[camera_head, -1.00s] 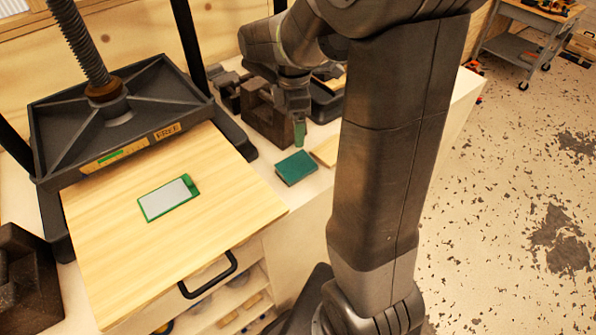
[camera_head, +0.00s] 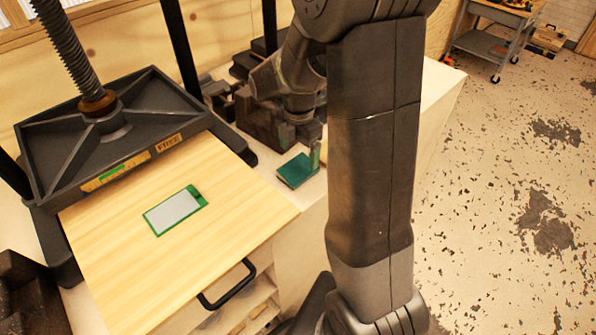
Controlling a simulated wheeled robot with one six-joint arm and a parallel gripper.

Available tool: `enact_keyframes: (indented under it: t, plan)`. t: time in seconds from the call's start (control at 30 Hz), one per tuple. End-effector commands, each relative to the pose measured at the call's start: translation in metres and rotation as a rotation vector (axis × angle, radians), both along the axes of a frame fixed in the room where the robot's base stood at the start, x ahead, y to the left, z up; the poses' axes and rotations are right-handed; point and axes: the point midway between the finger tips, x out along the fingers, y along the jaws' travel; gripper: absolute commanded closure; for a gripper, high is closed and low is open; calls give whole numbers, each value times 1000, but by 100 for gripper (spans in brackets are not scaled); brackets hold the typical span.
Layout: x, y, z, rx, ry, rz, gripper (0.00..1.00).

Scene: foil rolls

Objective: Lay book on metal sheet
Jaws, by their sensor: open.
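The dark green book (camera_head: 295,171) lies flat on the pale bench, right of the wooden board. The metal sheet (camera_head: 174,211) is a small grey rectangle with a green border and a green tab at its upper right; it lies on the wooden board. My gripper (camera_head: 305,150) is open and empty, low over the bench at the book's back right edge. One green-tipped finger shows close by the book's right corner; whether it touches is unclear. My arm hides part of the bench right of the book.
The wooden board (camera_head: 110,265) lies under a black screw press (camera_head: 100,130). A black handle (camera_head: 228,287) sticks out below the board's front edge. Dark metal blocks (camera_head: 262,120) stand behind the book. The board around the sheet is clear.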

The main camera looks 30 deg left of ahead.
Motion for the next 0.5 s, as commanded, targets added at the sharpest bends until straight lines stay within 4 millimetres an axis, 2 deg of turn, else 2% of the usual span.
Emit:
enact_keyframes:
  t: [0.17, 0.5]
  plan:
    - [-1, 0, -11, -1, 0, 0, 13]
    - [-5, -1, -53, -1, 0, 0, 13]
